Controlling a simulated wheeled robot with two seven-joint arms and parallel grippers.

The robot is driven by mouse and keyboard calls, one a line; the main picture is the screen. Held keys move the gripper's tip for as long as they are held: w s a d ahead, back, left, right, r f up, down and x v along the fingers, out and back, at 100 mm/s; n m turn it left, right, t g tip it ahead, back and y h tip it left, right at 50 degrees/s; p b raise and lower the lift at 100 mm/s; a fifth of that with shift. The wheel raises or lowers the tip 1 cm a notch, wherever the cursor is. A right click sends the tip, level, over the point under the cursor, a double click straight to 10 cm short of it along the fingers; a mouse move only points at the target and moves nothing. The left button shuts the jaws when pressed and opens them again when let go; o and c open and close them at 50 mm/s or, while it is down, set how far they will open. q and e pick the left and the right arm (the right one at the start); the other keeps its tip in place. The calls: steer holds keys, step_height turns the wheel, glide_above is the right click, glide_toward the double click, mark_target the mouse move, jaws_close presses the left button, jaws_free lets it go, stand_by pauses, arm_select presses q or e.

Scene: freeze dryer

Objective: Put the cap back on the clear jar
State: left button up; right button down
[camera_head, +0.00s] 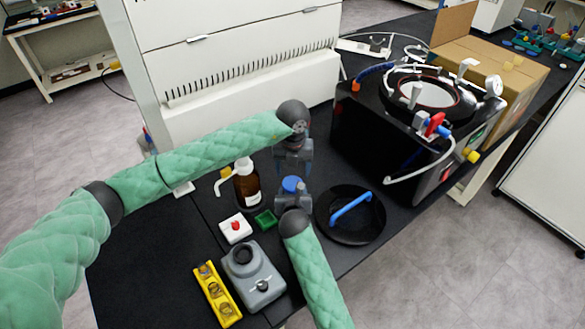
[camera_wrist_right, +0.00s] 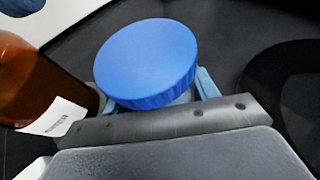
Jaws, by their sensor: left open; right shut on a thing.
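The blue cap (camera_head: 292,184) is on top of the clear jar; it shows large from above in the right wrist view (camera_wrist_right: 147,60). Only a sliver of the clear jar (camera_wrist_right: 182,99) shows under the cap's rim. I cannot tell whether the cap is seated fully. My right gripper (camera_head: 293,196) comes from the front and is shut on the jar below the cap, with a finger (camera_wrist_right: 207,84) on either side. My left gripper (camera_head: 293,168) is open, pointing down just above the cap, apart from it.
A brown bottle (camera_head: 246,186) stands close left of the jar. A black round lid with a blue handle (camera_head: 350,208) lies to the right. The black freeze dryer (camera_head: 385,145) stands behind right.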

mark_target(293, 183)
arm_select(q)
steer(key=shift+w+d+r, duration=0.15)
steer(key=shift+d+r, duration=0.05)
steer(key=shift+r, duration=0.55)
steer(key=shift+r+n, duration=0.6)
steer(key=shift+n, duration=0.4)
steer(key=shift+a+r+n, duration=0.1)
steer(key=shift+r+n, duration=0.2)
steer(key=shift+n, duration=0.8)
steer(key=n, duration=0.3)
steer(key=shift+s+a+n, duration=0.15)
steer(key=shift+s+n, duration=0.1)
steer(key=shift+n, duration=0.05)
steer(key=shift+f, duration=4)
steer(key=shift+c, duration=0.5)
steer(key=c, duration=0.7)
steer(key=o, duration=1.1)
